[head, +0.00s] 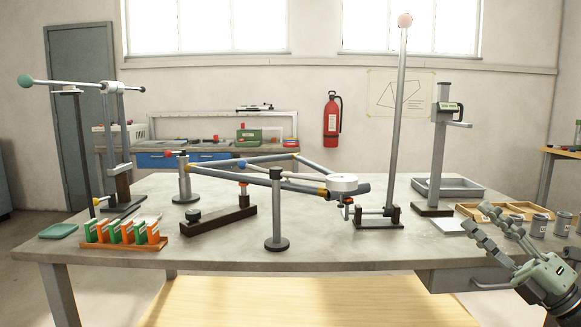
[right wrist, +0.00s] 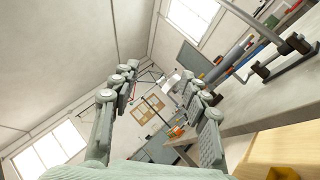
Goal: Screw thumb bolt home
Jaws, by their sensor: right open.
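A frame of blue-grey tubes (head: 300,183) with yellow joints rests on round-based posts above the grey workbench (head: 200,257). A white round part (head: 342,183) sits at its right corner. A small red-and-dark fitting (head: 347,201) hangs just below; I cannot tell whether it is the thumb bolt. A dark bar with a small clamp (head: 218,214) stands under the frame. My right gripper (head: 479,215) is at the bench's right front, well apart from the frame, its fingers spread and empty. The fingers also show open in the right wrist view (right wrist: 157,82). My left gripper is out of view.
A tall pole with a pink ball (head: 402,110) stands right of the frame. Grey cans (head: 540,225) and a wooden tray (head: 515,210) lie near my right gripper. Orange and green boxes (head: 122,231) stand at left. The bench's front middle is clear.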

